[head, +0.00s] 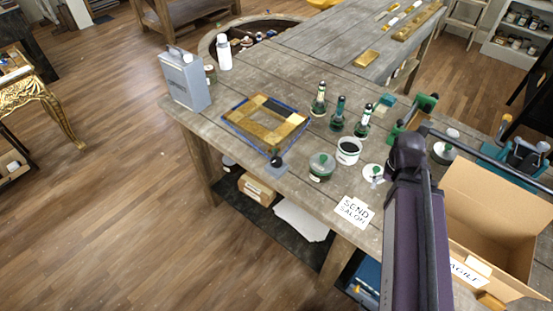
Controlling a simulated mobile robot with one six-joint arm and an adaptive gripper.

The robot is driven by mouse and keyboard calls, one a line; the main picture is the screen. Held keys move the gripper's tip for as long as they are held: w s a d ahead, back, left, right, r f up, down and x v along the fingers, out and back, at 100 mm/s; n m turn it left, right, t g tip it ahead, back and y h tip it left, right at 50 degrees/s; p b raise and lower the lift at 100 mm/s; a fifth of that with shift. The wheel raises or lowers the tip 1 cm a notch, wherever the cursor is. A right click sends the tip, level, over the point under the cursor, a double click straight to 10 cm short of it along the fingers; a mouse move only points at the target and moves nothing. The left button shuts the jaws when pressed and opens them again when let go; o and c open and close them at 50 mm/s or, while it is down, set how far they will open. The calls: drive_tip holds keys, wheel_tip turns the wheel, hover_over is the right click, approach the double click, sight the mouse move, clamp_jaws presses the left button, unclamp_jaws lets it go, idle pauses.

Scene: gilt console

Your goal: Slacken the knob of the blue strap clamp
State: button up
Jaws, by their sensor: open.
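The blue strap clamp (242,140) runs as a thin blue band around a gilt rectangular frame (290,128) lying flat on the wooden workbench. Its dark round knob (275,161) is at the frame's near corner, by the bench's front edge, above a small grey-blue block. How tight the strap is cannot be told. My purple-grey arm rises at the lower right, and a dark link runs off to the right. My gripper is not visible, and nothing of mine touches the clamp or its knob.
A grey metal can (185,82) stands left of the frame. Green bottles (338,113), a lidded green jar (321,167) and an open white jar (348,151) stand to its right. A "SEND SALON" card (354,211) and an open carton (490,215) are nearer.

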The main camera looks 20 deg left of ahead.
sight(276, 160)
drive_tip(key=w+a+r+m+p, duration=0.1)
drive_tip(key=w+a+m, duration=0.1)
drive_tip(key=a, duration=0.4)
drive_tip(key=w+a+r+m+p, duration=0.2)
drive_tip(key=a+m, duration=0.1)
drive_tip(key=a, duration=0.3)
drive_tip(key=w+a+r+m+p, duration=0.1)
drive_tip(key=w+a+r+m, duration=0.1)
drive_tip(key=a, duration=0.4)
drive_tip(key=shift+a+m+p, duration=0.1)
drive_tip(key=shift+m+p, duration=0.3)
drive_tip(key=shift+m, duration=0.4)
drive_tip(key=a+r+m+p, duration=0.1)
drive_tip(key=a+m, duration=0.2)
drive_tip(key=a, duration=0.5)
drive_tip(key=a+r+m+p, duration=0.2)
drive_tip(key=a+m, duration=0.2)
drive_tip(key=a, duration=0.5)
drive_tip(key=shift+s+a+r, duration=0.2)
drive_tip(key=shift+s+r, duration=0.1)
drive_tip(key=shift+s, duration=0.15)
drive_tip(key=shift+f, duration=0.15)
wheel_tip(276, 160, down, 14)
drive_tip(key=b, duration=1.3)
drive_tip(key=shift+r, duration=0.25)
